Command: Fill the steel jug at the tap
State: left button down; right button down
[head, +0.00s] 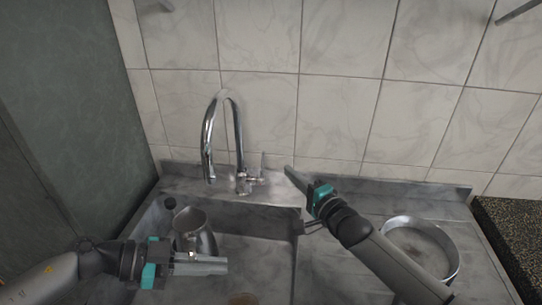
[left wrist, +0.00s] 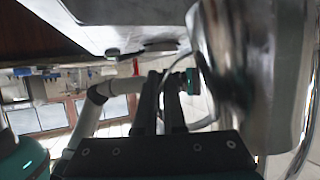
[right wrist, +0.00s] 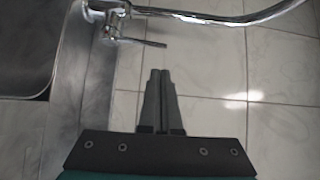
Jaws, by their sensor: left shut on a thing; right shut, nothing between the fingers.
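The steel jug (head: 188,222) is in the left part of the sink, mouth up, nearer to me than the spout end. My left gripper (head: 222,265) is shut on the jug, seemingly by its handle; the jug's shiny side fills the right of the left wrist view (left wrist: 235,60). The chrome tap (head: 238,140) has a tall curved spout; no water stream shows. My right gripper (head: 290,172) is shut and empty, just right of the tap lever (head: 263,162). In the right wrist view its closed tips (right wrist: 160,75) are near the lever (right wrist: 148,42), apart from it in the picture.
The sink basin (head: 270,258) is open below the tap. A round metal ring or pan (head: 452,270) lies on the drainboard (head: 330,262) at the right, beside my right arm. The tiled wall (head: 340,105) stands close behind the tap. A dark speckled counter (head: 515,240) is at far right.

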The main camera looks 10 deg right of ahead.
aim_at(264, 156)
jog(key=x, duration=1)
jog(key=shift+f, duration=0.15)
jog(key=shift+s, duration=0.1)
dwell(0.4)
jog(key=shift+s+a+f, duration=0.1)
jog(key=shift+s, duration=0.1)
jog(key=shift+s+n, duration=0.1)
jog(key=shift+n, duration=0.2)
jog(key=shift+s+a+f+n+t+y, duration=0.1)
jog(key=shift+s+a+n+t+y, duration=0.2)
jog(key=shift+s+t, duration=0.2)
jog(key=shift+s+a+f+n+t+y, duration=0.1)
jog(key=shift+s+f+n+t+y, duration=0.1)
jog(key=shift+s+n+t, duration=0.25)
jog(key=shift+s+a+f, duration=0.15)
jog(key=shift+s+a, duration=0.05)
jog(key=shift+s, duration=0.25)
jog(key=shift+s+a+f, duration=0.15)
jog(key=shift+s+a, duration=0.05)
jog(key=shift+s, duration=0.35)
